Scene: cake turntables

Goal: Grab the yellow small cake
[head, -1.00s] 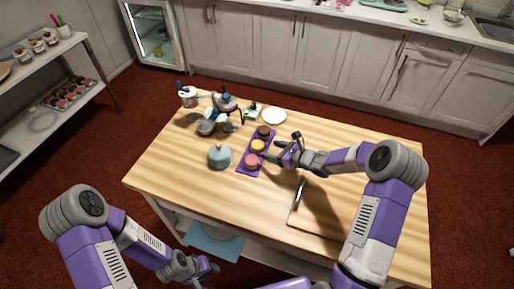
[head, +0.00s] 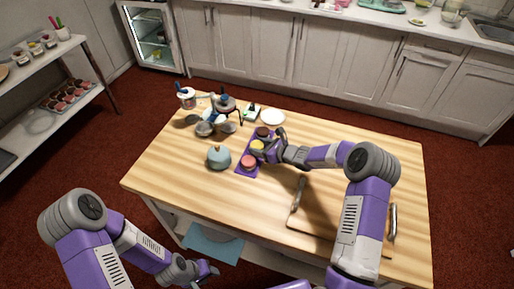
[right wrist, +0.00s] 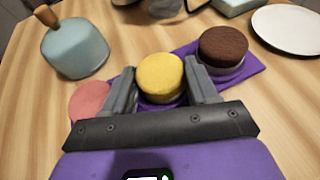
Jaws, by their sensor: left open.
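The small yellow cake (right wrist: 160,75) is a round cake standing on a purple tray (head: 243,170), between a pink cake and a brown cake. It also shows in the head view (head: 257,146). My right gripper (right wrist: 162,85) has reached it from the right, with one finger on each side of the cake. The fingers look open, with narrow gaps to the cake; I cannot tell if either touches it. My left gripper (head: 211,271) is open and empty, low at the front left, off the table.
The pink cake (right wrist: 90,101) is partly hidden by a finger; the brown cake (right wrist: 222,46) is close to the other finger. The front left tabletop is clear.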

